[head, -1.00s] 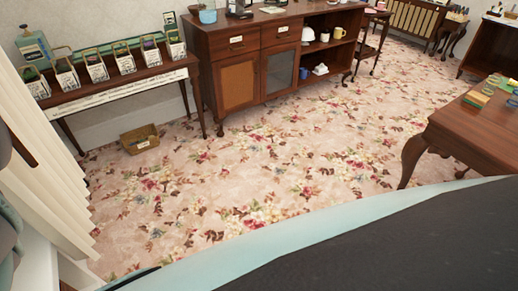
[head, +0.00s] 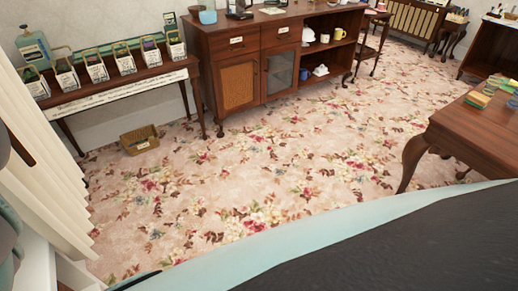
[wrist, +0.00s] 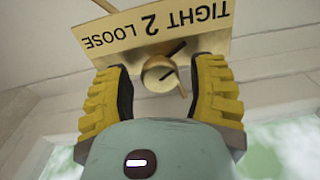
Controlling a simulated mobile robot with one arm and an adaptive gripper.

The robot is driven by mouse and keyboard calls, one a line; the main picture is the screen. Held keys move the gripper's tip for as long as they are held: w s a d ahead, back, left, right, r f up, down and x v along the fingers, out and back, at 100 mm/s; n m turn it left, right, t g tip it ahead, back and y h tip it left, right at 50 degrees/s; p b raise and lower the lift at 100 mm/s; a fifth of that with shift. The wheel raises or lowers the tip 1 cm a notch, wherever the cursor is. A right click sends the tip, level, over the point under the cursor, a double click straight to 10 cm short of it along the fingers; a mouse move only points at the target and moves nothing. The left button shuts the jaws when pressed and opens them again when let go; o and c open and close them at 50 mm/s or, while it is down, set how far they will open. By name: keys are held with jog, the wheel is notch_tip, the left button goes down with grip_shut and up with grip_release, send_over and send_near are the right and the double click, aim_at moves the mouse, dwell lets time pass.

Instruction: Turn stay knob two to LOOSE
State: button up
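Knob two (wrist: 157,74) is a small round brass knob with a short dark line on its face, in the upper middle of the wrist view. It sits by a brass plate (wrist: 120,33) reading TIGHT 2 LOOSE, seen upside down, with LOOSE at left and TIGHT at right. A dark mark on the plate beside the knob slants up toward the TIGHT side. My gripper (wrist: 160,88) is open, its yellow ribbed fingers on either side of the knob with gaps visible. I cannot tell how far the fingertips reach past it. The head view shows neither knob nor gripper.
In the head view, a narrow table (head: 120,85) with several labelled holders stands at the back left, with a basket (head: 139,139) on the floor. A wooden cabinet (head: 238,87) stands behind and another table (head: 480,128) at right. The flowered carpet (head: 270,170) between is clear.

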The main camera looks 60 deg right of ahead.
grip_shut()
